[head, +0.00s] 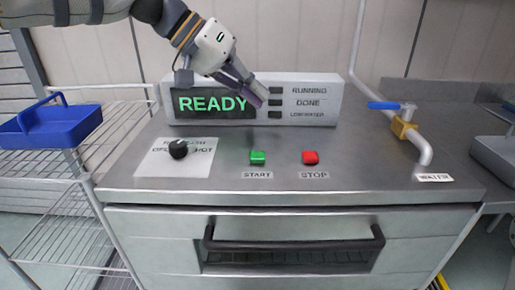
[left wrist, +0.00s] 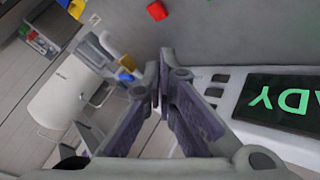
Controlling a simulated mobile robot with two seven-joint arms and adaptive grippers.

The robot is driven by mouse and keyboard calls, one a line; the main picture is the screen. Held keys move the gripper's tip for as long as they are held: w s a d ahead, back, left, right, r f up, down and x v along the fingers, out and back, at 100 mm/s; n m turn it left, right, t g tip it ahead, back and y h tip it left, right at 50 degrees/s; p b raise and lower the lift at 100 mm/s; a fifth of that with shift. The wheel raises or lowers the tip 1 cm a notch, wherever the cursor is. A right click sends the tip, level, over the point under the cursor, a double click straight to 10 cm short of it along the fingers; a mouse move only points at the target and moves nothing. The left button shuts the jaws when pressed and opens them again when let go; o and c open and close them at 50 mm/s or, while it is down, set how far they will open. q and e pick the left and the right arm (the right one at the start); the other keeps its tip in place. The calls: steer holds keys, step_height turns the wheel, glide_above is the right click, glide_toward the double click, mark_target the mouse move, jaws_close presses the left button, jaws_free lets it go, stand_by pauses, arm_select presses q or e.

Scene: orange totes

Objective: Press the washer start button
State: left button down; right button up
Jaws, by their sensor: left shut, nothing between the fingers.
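The green start button (head: 257,157) sits on the grey counter above a START label. The red stop button (head: 310,157) is to its right above a STOP label, and it also shows at the top of the left wrist view (left wrist: 157,10). My left gripper (head: 258,98) is shut and empty. It hangs in front of the display panel (head: 318,92), which reads READY, above and behind the start button and apart from it. In the left wrist view the gripper's fingertips (left wrist: 159,85) meet. The start button cannot be made out there. My right gripper is not in view.
A black dial (head: 178,149) stands on a white plate at the left of the counter. A water pipe with a blue-handled valve (head: 392,106) is at the right. A blue basket (head: 52,121) sits on a wire rack at the left. The counter around the buttons is clear.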

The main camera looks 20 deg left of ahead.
arm_select(q)
steer(key=b, duration=0.2)
glide_above(256, 152)
step_height(256, 152, down, 6)
steer(key=shift+f, duration=1.45)
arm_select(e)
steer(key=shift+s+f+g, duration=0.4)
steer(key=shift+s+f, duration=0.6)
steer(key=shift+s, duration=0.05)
arm_select(q)
steer(key=shift+f, duration=0.1)
steer(key=shift+f+p, duration=0.3)
steer(key=shift+f, duration=0.05)
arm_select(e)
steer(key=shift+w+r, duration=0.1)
arm_select(q)
steer(key=shift+f, duration=0.5)
steer(key=shift+r+p, duration=0.35)
steer(key=shift+r, duration=0.65)
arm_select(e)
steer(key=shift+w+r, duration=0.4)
